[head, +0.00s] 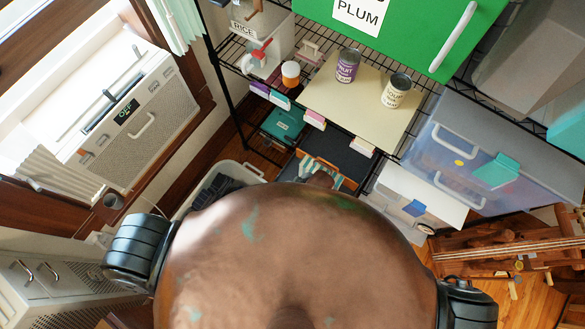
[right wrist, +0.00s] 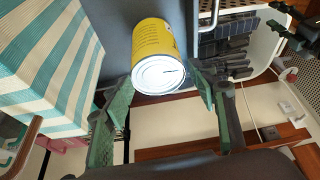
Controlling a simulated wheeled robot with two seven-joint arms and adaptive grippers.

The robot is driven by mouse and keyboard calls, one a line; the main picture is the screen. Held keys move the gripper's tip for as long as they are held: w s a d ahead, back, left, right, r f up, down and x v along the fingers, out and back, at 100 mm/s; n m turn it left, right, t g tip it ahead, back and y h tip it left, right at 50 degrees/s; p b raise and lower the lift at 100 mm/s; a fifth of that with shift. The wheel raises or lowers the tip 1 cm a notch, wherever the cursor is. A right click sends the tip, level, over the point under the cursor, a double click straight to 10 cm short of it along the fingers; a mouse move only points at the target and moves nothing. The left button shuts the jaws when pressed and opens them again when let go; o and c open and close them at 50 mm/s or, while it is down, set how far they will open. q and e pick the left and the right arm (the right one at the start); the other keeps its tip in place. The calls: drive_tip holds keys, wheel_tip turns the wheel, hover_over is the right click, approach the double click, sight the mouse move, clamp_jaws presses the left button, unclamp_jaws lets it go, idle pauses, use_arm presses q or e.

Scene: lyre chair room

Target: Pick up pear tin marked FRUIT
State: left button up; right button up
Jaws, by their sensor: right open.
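A yellow tin (right wrist: 158,55) with small dark print shows in the right wrist view, its pale round end facing the camera; I cannot read its label. My right gripper (right wrist: 162,92) is open, with one green-padded finger on each side of the tin's near end. I cannot tell whether they touch it. In the head view, a purple tin (head: 348,65) marked FRUIT stands on a cream board, beside a cream tin (head: 396,91) that seems marked SOUP. Dark green finger-like parts, probably my left gripper (right wrist: 296,32), show at the upper right of the wrist view.
The cream board (head: 345,110) lies on a wire rack under a green bin (head: 415,25) marked PLUM. A clear box (head: 465,150) stands right. A teal-striped box (right wrist: 50,65) is close left of my right gripper; a pale basket (right wrist: 268,45) is right of the yellow tin.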

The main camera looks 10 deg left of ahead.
sight(290, 190)
drive_tip(key=o, duration=0.5)
drive_tip(key=x, duration=0.3)
drive_tip(key=b+x, duration=0.1)
drive_tip(key=x, duration=0.2)
drive_tip(key=shift+w+a+f, duration=0.1)
drive_tip(key=shift+w+f, duration=0.1)
drive_tip(key=shift+w, duration=0.05)
drive_tip(key=shift+r, duration=0.1)
drive_tip(key=c, duration=1.7)
